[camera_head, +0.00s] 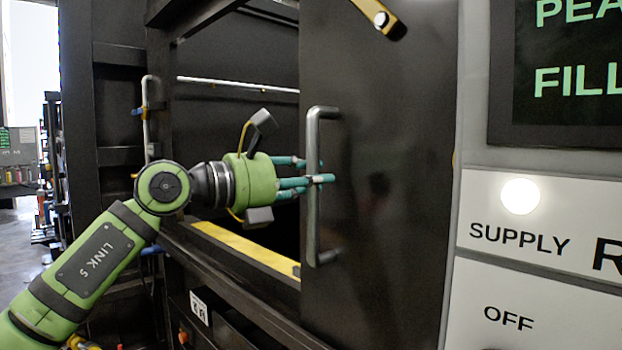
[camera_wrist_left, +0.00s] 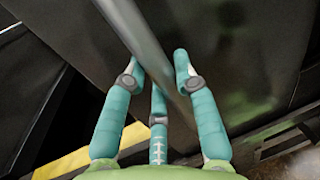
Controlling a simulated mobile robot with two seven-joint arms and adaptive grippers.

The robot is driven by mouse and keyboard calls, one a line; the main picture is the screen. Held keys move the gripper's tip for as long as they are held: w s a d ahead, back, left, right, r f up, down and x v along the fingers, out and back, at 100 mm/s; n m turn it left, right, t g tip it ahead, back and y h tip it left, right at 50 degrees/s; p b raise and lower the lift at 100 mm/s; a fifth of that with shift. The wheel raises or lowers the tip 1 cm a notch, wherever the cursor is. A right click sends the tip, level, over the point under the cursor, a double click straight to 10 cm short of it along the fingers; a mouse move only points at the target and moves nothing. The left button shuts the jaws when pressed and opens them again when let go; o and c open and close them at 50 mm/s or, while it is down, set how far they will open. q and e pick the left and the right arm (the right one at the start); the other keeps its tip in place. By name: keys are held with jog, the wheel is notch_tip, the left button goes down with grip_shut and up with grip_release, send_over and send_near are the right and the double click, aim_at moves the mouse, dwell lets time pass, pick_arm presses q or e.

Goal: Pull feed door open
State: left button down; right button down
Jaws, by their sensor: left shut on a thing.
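The feed door (camera_head: 390,200) is a large dark panel on the compactor's front. A vertical metal bar handle (camera_head: 314,235) stands out from its left side. A dark opening shows to the left of the door's edge. My left gripper (camera_head: 318,178) reaches in from the left, with its teal fingers shut around the middle of the handle. In the left wrist view the handle (camera_wrist_left: 143,40) runs diagonally between the fingers of the gripper (camera_wrist_left: 160,85). The dark door surface (camera_wrist_left: 240,50) lies behind it. My right gripper is not in view.
A yellow strip (camera_head: 245,248) lines the lower sill of the opening. A metal rail (camera_head: 240,84) crosses the opening's upper part. A control panel (camera_head: 540,240) with a lit round lamp stands right of the door. A grey vertical bar (camera_head: 148,110) is on the left frame.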

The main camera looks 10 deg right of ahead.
pick_arm(q)
jog(key=shift+w+a+r, duration=0.1)
jog(key=shift+r, duration=0.1)
jog(key=c, duration=1.1)
grip_release()
jog(key=shift+c, duration=0.2)
jog(key=shift+o, duration=1)
jog(key=shift+w+f, duration=0.1)
jog(key=v, duration=1.2)
